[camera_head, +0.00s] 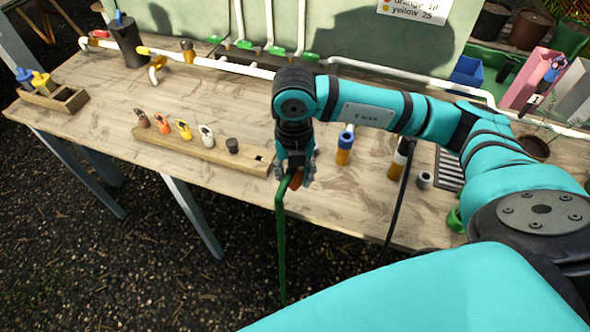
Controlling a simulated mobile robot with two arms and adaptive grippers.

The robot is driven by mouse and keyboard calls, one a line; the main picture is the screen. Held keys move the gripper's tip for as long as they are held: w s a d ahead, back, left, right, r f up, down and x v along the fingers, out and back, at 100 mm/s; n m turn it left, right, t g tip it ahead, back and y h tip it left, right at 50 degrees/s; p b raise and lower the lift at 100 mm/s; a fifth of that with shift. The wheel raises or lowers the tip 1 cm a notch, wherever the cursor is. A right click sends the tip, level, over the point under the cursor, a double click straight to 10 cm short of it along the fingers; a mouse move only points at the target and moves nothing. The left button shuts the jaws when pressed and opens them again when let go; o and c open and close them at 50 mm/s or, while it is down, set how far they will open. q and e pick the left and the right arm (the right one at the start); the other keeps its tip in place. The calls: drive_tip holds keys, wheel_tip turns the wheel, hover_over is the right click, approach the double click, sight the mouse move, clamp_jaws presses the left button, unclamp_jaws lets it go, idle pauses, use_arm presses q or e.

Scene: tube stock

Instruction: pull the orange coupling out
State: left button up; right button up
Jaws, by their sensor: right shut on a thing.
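My right gripper (295,177) is shut on a small orange-red piece (296,181), which looks like the orange coupling and is mostly hidden by the fingers. It is in front of the right end of the wooden strip, near the table's front edge. A thin green tube (281,240) hangs from the gripper past that edge. Whether it is joined to the orange piece I cannot tell. The wooden strip (190,146) carries a row of small pieces, among them an orange one (164,125), a yellow one (184,130) and a white one (206,136). My left gripper is not in view.
White pipes with green fittings (279,51) run along the back board. A wooden box (52,98) stands at the left end. A blue-and-orange piece (344,146) and an orange-and-white piece (399,160) stand right of my gripper. The left middle of the table (110,90) is mostly clear.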

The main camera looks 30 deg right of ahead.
drive_tip(key=shift+r, duration=0.15)
drive_tip(key=shift+r+p, duration=1.55)
drive_tip(key=shift+r, duration=0.85)
